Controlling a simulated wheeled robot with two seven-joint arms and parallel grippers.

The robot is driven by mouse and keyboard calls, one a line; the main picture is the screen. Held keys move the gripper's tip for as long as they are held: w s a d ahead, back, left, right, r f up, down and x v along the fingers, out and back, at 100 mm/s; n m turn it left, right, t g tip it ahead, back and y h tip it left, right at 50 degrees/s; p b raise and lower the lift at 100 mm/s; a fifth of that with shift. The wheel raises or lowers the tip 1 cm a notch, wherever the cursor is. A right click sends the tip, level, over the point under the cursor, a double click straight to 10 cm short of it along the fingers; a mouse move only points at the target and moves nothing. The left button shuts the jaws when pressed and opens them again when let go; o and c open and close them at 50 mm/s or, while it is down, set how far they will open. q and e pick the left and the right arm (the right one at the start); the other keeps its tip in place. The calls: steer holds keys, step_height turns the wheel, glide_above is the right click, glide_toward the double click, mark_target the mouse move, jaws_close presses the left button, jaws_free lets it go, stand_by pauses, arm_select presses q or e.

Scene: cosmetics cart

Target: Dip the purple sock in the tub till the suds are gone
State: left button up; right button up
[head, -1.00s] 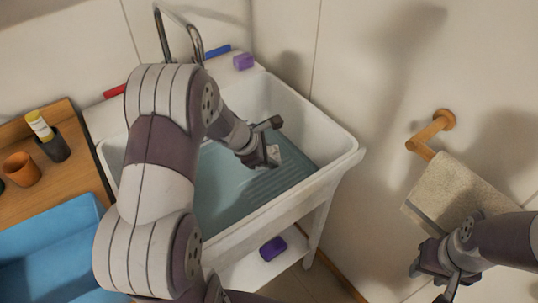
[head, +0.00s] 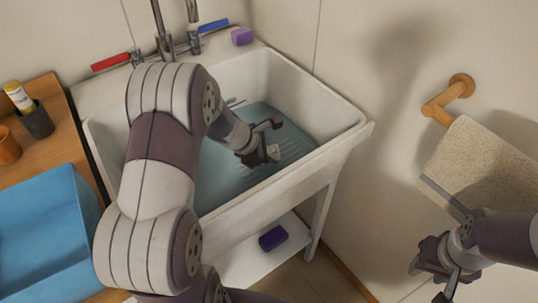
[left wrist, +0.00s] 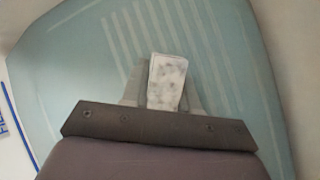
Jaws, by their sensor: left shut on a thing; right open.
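My left gripper (head: 264,154) is inside the white tub (head: 275,199), over or at the bluish water (head: 232,187). It is shut on a small whitish, grey-speckled piece (left wrist: 167,82), which shows between the fingers in the left wrist view. This may be the sock under suds; no purple shows on it. A small pale part of it shows at the fingertips in the head view. Whether it touches the water I cannot tell. My right gripper (head: 445,276) is open and empty at the lower right, below the hanging towel.
A purple block (head: 242,37) sits on the tub's back ledge near the tap handles (head: 213,26). A dark purple item (head: 273,238) lies on the shelf below. A beige towel (head: 490,165) hangs at right; a blue bin (head: 45,240) stands at left.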

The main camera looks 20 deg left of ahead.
arm_select(q)
steer(key=shift+w+d, duration=0.1)
steer(key=shift+w+d, duration=0.1)
steer(key=shift+w, duration=0.15)
steer(key=shift+s, duration=0.15)
steer(key=shift+s+a, duration=0.2)
steer(key=shift+w+d, duration=0.1)
stand_by(0.4)
steer(key=shift+w+d, duration=0.1)
steer(key=shift+w, duration=0.15)
steer(key=shift+s, duration=0.15)
steer(key=shift+s+a, duration=0.2)
steer(key=shift+w+d, duration=0.1)
steer(key=shift+w, duration=0.05)
